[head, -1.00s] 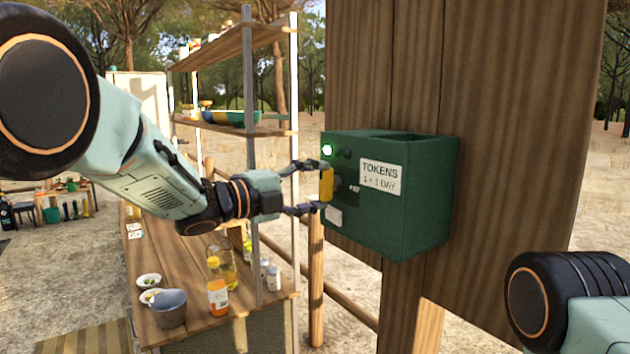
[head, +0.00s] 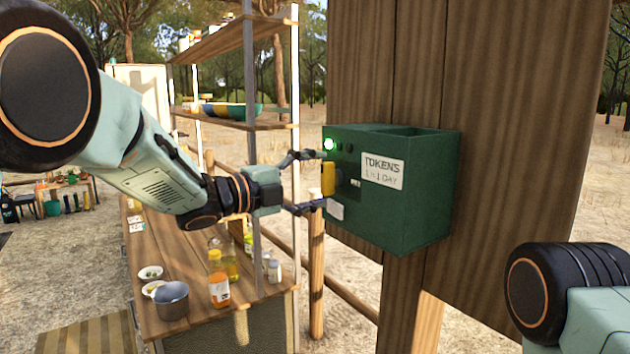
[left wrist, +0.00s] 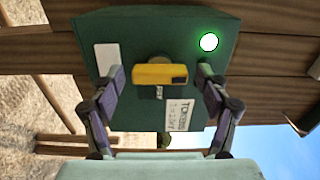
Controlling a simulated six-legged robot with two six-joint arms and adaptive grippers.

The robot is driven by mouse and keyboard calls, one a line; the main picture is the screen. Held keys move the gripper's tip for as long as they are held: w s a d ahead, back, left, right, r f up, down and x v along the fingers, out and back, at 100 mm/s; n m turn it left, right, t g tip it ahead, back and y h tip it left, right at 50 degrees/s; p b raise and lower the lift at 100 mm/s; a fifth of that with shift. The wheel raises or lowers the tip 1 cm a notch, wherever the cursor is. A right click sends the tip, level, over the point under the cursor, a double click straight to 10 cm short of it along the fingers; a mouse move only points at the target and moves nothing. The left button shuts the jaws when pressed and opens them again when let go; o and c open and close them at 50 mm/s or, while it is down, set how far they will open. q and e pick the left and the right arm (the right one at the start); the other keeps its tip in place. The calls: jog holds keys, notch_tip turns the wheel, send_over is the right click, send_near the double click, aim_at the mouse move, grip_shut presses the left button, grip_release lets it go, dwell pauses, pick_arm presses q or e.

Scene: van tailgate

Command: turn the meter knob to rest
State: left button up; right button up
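The green meter box (head: 415,222) is mounted on a wooden post board, with a "TOKENS" label (head: 383,173) on its face. Its yellow knob (head: 328,178) is on the face at the left; in the left wrist view the knob (left wrist: 160,75) lies crosswise in the picture. A green lamp (head: 329,144) is lit above it, also bright in the left wrist view (left wrist: 208,41). My left gripper (head: 322,180) is open, its fingers on either side of the knob with gaps to it. My right gripper is out of view; only part of my right arm shows at lower right.
A wooden counter (head: 190,262) at left carries bottles (head: 219,282), a grey pot (head: 172,300) and small bowls (head: 150,273). A shelf rack (head: 250,125) stands behind my left gripper. The wooden board (head: 510,120) backs the box. Open sandy ground lies beyond.

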pick_arm(q)
jog(key=shift+o, duration=0.2)
jog(key=shift+d, duration=0.1)
jog(key=v, duration=1.2)
jog(key=x, duration=1.2)
